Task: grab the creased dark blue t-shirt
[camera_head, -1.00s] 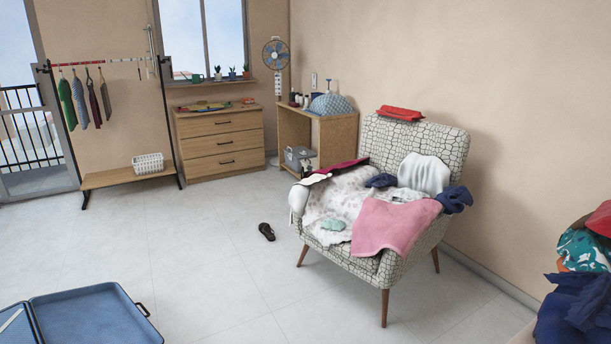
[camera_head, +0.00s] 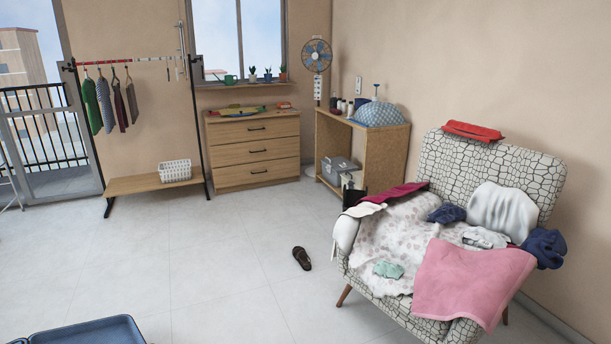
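Two dark blue cloths lie on the patterned armchair (camera_head: 437,162). One crumpled dark blue cloth (camera_head: 446,213) lies on the seat near the backrest. Another dark blue bunched cloth (camera_head: 545,247) hangs over the chair's right arm. I cannot tell from their shape which of them is a t-shirt. A white cloth (camera_head: 503,211), a pink towel (camera_head: 470,280), a spotted light cloth (camera_head: 380,245) and a dark red cloth (camera_head: 396,192) lie around them. Neither of my grippers is in view.
A dark shoe (camera_head: 301,258) lies on the open tiled floor left of the chair. A blue suitcase (camera_head: 90,331) is at the bottom left. A wooden shelf unit (camera_head: 388,155), a drawer chest (camera_head: 253,150) and a clothes rack (camera_head: 150,183) stand along the back.

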